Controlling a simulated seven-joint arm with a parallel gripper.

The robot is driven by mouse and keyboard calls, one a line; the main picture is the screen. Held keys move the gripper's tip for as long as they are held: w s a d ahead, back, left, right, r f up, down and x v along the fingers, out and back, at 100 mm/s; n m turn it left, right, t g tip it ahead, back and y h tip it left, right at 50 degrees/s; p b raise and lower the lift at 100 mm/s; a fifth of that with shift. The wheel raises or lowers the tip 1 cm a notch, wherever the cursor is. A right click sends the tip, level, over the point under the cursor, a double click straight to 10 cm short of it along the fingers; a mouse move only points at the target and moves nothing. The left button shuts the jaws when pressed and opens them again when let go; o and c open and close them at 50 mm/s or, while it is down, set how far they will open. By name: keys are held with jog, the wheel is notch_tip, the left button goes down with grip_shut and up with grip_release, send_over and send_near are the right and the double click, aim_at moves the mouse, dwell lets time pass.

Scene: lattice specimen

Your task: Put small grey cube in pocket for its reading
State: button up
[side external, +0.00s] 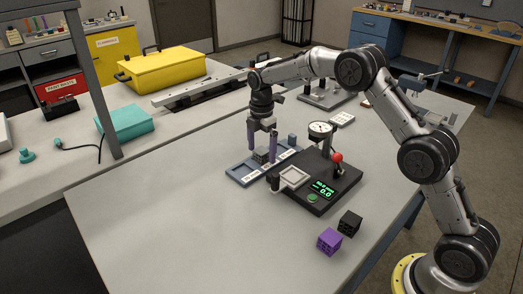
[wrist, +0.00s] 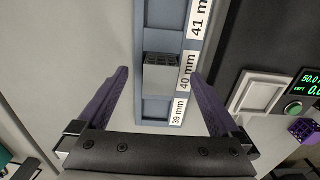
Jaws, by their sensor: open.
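A small grey lattice cube (wrist: 161,76) sits in the blue-grey tray (wrist: 143,33), beside the label reading 40 mm. In the side external view the cube (side external: 261,157) is partly hidden by my gripper. My gripper (side external: 262,153) points down over the tray with its purple fingers apart. In the wrist view my gripper (wrist: 160,74) is open, with one finger on each side of the cube and gaps showing. Another grey cube (side external: 292,139) stands at the tray's far end. Labels for 39 mm (wrist: 179,111) and 41 mm (wrist: 201,17) flank the middle one.
A black gauge station (side external: 318,187) with a pale square pad (side external: 294,177), dial (side external: 320,128), red knob (side external: 337,158) and lit green display (side external: 322,188) stands right of the tray. Black (side external: 349,223) and purple (side external: 329,241) cubes lie in front. The table's front left is clear.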

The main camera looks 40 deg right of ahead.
aim_at(262, 150)
jog(key=shift+r, duration=2.25)
notch_tip(262, 150, up, 14)
jog(key=shift+f, duration=0.1)
